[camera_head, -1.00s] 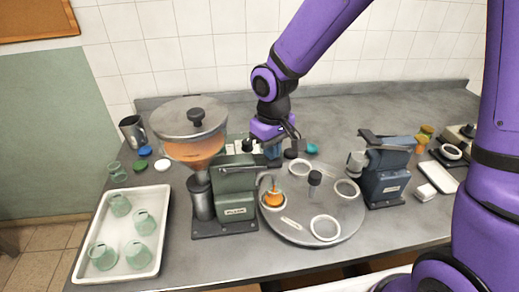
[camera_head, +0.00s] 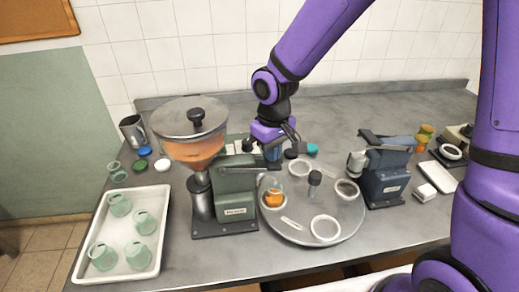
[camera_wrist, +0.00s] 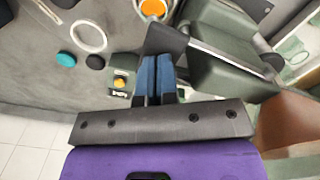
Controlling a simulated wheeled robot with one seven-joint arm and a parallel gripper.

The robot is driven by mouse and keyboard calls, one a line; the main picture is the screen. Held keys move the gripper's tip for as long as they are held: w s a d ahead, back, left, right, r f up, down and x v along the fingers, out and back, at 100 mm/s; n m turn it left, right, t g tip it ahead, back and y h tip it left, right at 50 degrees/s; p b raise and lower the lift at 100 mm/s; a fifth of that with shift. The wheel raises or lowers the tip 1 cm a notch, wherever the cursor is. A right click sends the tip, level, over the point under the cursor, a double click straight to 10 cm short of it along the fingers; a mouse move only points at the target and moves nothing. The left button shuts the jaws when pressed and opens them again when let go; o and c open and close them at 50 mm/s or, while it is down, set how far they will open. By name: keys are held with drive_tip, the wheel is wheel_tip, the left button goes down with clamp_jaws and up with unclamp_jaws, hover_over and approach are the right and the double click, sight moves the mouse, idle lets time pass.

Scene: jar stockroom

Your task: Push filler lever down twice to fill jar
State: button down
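The green filler (camera_head: 236,190) stands left of centre in the head view, with a round hopper (camera_head: 193,148) of orange contents. Its lever's dark end (camera_wrist: 165,41) is right at my fingertips in the wrist view. My gripper (camera_head: 273,153) is above the filler's right side; in the wrist view its blue fingers (camera_wrist: 154,72) are together, with nothing seen between them. Whether they touch the lever is unclear. A glass jar (camera_head: 273,192) with orange contents in its lower part stands under the spout on the round turntable (camera_head: 295,232). The jar's orange contents also show in the wrist view (camera_wrist: 153,7).
A blue machine (camera_head: 383,172) stands right of the turntable. A white tray (camera_head: 157,247) with several empty jars lies at the left. Loose lids, including a teal one (camera_wrist: 66,59), lie behind the turntable.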

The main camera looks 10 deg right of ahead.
drive_tip(key=shift+r, duration=3.15)
drive_tip(key=shift+f, duration=0.1)
drive_tip(key=shift+f, duration=1.25)
drive_tip(key=shift+d+f, duration=0.15)
drive_tip(key=shift+f, duration=0.95)
drive_tip(key=shift+d+f, duration=0.1)
drive_tip(key=shift+f, duration=0.95)
drive_tip(key=shift+r, duration=3.5)
drive_tip(key=shift+r, duration=0.1)
